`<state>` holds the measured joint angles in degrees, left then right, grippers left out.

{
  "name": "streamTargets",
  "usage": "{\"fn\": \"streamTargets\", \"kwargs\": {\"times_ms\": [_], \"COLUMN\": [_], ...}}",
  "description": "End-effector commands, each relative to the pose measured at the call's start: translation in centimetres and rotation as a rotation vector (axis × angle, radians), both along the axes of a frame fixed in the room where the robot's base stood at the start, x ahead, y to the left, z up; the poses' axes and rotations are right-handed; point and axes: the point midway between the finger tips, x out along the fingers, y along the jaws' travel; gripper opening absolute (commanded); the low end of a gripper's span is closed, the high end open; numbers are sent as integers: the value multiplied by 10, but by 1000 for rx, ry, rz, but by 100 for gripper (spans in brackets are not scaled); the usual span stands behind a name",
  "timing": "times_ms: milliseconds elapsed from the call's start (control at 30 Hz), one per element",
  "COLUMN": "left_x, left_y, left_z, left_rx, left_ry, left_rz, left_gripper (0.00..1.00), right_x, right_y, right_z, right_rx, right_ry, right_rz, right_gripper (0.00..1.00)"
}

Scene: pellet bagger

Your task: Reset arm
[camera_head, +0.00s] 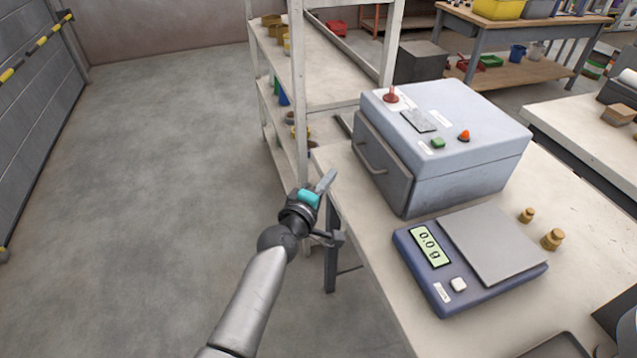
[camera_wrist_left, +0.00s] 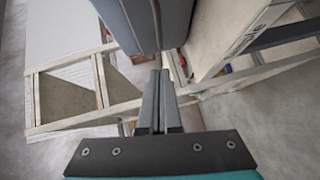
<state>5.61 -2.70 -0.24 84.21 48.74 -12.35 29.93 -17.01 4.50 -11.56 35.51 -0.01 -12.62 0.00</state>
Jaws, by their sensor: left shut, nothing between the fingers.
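My left gripper (camera_head: 327,181) is at the left edge of the workbench (camera_head: 357,229) in the head view, to the left of the grey-blue machine box. Its fingers also show in the left wrist view (camera_wrist_left: 157,100), closed together with nothing between them. It is apart from the machine as far as I can tell. My left arm comes in from the bottom of the head view. My right gripper does not show clearly in these views.
The grey-blue machine (camera_head: 445,135) has a front handle and buttons. A scale (camera_head: 490,246) reading 0.0 g stands in front of it, with two brass weights (camera_head: 552,239) beside it. A shelf unit (camera_head: 299,90) stands behind my gripper. The floor (camera_head: 150,200) to the left is clear.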

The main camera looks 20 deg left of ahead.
Motion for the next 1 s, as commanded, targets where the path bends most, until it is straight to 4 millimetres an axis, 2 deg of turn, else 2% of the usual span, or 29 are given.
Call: {"fn": "streamTargets", "kwargs": {"times_ms": [33,200,500,600,667,767,800,867,900,967,1000], "left_x": [-9,-27,-36,-39,-45,-63,-75,-96,-113,-139,-158], "left_y": [2,6,7,6,5,2,1,0,0,2,2], "left_z": [1,4,5,-8,-28,-82,-109,-151,-178,-216,-240], "left_rx": [2,1,1,25,65,180,240,337,403,497,560], "left_ry": [3,1,1,22,56,148,195,267,315,383,427], "left_rz": [0,0,0,-5,-15,-50,-72,-115,-147,-201,-242], "left_gripper": [0,0,0,0,0,0,0,0,0,0,0], "right_x": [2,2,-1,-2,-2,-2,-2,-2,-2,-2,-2], "right_y": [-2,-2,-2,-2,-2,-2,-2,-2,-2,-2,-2], "right_z": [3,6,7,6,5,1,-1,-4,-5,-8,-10], "right_rx": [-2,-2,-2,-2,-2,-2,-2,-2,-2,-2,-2], "right_ry": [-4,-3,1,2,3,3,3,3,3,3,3], "right_rz": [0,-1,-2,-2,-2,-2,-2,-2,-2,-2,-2], "right_gripper": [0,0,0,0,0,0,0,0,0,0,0]}}
